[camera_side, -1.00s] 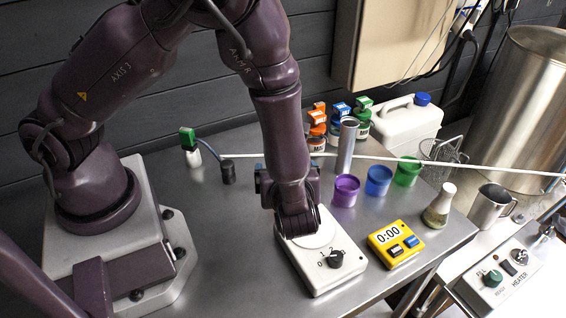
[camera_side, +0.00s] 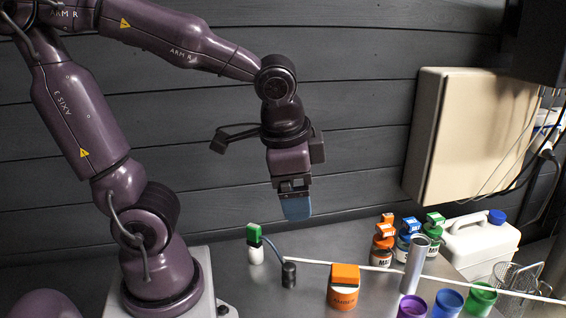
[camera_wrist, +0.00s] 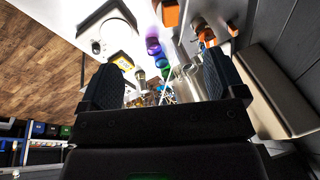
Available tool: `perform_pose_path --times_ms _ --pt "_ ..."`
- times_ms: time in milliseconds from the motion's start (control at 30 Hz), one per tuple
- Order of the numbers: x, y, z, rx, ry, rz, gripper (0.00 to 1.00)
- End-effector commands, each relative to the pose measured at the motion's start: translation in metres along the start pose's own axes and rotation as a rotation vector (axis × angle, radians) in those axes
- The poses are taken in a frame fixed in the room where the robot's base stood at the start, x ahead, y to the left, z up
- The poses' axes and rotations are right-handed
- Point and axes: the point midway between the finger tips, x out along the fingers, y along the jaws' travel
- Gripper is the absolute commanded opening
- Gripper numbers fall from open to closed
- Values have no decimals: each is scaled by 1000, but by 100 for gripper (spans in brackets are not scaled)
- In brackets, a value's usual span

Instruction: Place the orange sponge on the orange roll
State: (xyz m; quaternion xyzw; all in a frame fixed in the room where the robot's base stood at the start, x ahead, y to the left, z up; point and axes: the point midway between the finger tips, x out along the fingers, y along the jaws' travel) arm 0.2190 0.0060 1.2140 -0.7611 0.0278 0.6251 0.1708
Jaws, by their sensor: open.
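The orange sponge (camera_side: 345,274) lies on top of the orange roll (camera_side: 343,298), which stands upright on the metal bench in the side view. The sponge sits roughly level, touching the roll's top. My gripper (camera_side: 297,212) is high above the bench, up and to the left of the sponge, clear of it. In the wrist view my gripper (camera_wrist: 161,84) shows its two dark fingers wide apart with nothing held. An orange shape shows at the top of the wrist view, too cut off to tell sponge from roll.
A grey metal cylinder (camera_side: 414,265), purple (camera_side: 411,306), blue (camera_side: 447,303) and green (camera_side: 481,298) cups and several small capped bottles stand right of the roll. A thin pale rod (camera_side: 385,268) passes behind it. A green-capped item (camera_side: 254,243) stands to the left. Air around my gripper is clear.

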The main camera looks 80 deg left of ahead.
Motion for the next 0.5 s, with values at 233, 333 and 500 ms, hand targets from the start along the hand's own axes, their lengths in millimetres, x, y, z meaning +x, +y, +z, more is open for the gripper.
perform_pose_path --times_ms 233,333,500 --pt "-40 1 11 -287 256 110 89" --pt "-45 2 12 -321 290 126 89" --pt "-46 3 13 -328 295 131 89"
